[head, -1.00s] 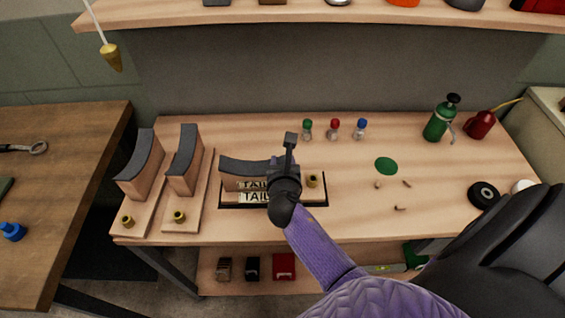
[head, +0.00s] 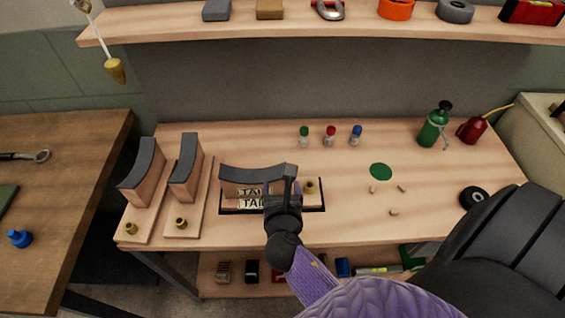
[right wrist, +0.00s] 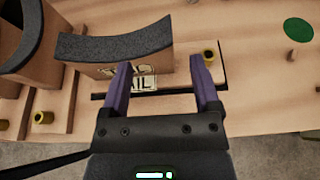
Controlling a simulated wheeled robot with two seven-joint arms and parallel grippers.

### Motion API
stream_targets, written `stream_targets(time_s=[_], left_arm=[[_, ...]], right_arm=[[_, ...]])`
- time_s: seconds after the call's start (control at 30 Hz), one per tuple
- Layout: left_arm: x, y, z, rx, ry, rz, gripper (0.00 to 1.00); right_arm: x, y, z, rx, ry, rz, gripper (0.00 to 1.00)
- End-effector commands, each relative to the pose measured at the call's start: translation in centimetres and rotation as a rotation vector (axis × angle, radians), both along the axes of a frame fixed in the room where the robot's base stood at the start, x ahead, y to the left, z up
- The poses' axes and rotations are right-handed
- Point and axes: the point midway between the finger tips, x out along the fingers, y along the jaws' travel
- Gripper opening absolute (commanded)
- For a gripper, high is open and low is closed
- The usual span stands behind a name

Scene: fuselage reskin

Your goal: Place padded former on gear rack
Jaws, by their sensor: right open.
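A padded former (head: 252,176), a wooden block with a concave dark grey pad on top, stands at the middle left of the bench. It sits within a black-edged rectangle (head: 229,211), with TAIL lettering on its near side. In the right wrist view the former (right wrist: 85,60) is at upper left. My right gripper (head: 281,190) is open at the former's right end. Its purple fingers (right wrist: 161,85) are apart and hold nothing. A brass knob (right wrist: 209,57) shows by the right finger. Nothing in view is clearly a gear rack. My left gripper is not in view.
Two similar padded formers (head: 143,170) (head: 186,166) on wooden bases with brass knobs stand at left. Small bottles (head: 330,136), a green disc (head: 381,171), small loose pieces and a green cylinder (head: 433,127) occupy the right. A shelf (head: 300,33) spans the back.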

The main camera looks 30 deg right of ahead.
Motion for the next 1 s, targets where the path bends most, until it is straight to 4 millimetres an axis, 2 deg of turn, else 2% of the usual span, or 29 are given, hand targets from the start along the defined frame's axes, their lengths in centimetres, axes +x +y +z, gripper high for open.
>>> stream_targets(time_s=[0.13, 0.37, 0.43, 0.47, 0.53, 0.57, 0.6, 0.67, 0.7, 0.8, 0.83, 0.9, 1.0], left_arm=[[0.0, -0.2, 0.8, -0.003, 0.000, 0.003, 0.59], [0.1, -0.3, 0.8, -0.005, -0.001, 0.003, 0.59], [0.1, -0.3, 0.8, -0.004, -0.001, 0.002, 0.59], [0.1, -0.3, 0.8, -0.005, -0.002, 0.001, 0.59], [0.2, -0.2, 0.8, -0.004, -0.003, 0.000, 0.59], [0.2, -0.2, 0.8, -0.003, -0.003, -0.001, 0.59], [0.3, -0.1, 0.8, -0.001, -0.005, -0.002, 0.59], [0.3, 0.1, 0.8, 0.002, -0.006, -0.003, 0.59], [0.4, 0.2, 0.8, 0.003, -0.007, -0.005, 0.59], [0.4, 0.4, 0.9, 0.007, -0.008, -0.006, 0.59], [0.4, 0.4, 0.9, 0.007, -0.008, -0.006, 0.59], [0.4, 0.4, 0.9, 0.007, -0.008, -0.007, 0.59], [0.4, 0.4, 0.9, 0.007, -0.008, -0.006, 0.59]], right_arm=[[-2.3, 1.4, 1.2, 0.001, 0.001, 0.001, 0.79], [-3.1, 1.9, 1.2, 0.012, 0.001, -0.002, 0.79], [-3.6, 2.6, -1.3, 0.129, 0.017, -0.013, 0.79], [-4.3, 3.1, -3.4, 0.232, 0.034, -0.032, 0.79], [-7.3, 4.6, -10.2, 0.584, 0.091, -0.169, 0.79], [-9.4, 5.2, -13.2, 0.753, 0.118, -0.281, 0.79], [-12.5, 5.6, -16.8, 0.964, 0.143, -0.470, 0.79], [-17.8, 5.6, -21.1, 1.223, 0.142, -0.832, 0.79], [-21.2, 5.2, -23.1, 1.342, 0.105, -1.089, 0.79], [-27.7, 3.9, -25.6, 1.476, -0.068, -1.627, 0.79], [-29.0, 3.5, -26.0, 1.488, -0.123, -1.741, 0.79], [-31.0, 2.9, -26.3, 1.495, -0.225, -1.912, 0.79], [-31.8, 2.6, -26.4, 1.496, -0.273, -1.985, 0.79]])
